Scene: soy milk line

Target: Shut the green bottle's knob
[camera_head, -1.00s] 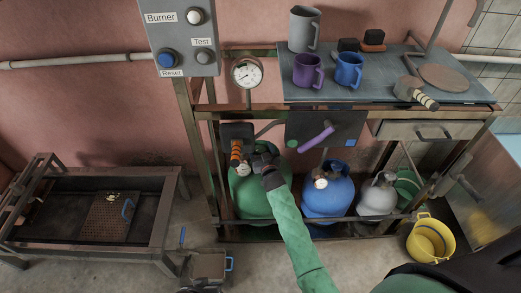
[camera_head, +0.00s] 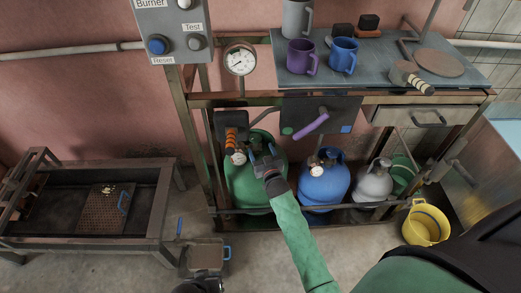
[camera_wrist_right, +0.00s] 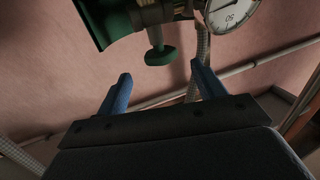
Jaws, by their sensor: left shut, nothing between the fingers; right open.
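The green bottle (camera_head: 240,188) stands under the bench frame. My right gripper (camera_head: 264,154) is in front of its top, with open fingers. In the right wrist view, a dark green round knob (camera_wrist_right: 160,55) on a short stem hangs from the bottle's fitting. It sits beyond and between the tips of my open right gripper (camera_wrist_right: 160,75), apart from both. In the head view the gripper hides the knob. My left gripper (camera_head: 205,282) appears as a dark shape at the bottom edge, partly cut off and away from the bottle, shut and empty.
A blue bottle (camera_head: 325,186) and a grey bottle (camera_head: 373,183) stand to the right. An orange-striped handle (camera_head: 230,139) and a purple handle (camera_head: 311,126) are close by. A frame rail runs low before the bottles. A yellow bucket (camera_head: 427,222) is on the floor.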

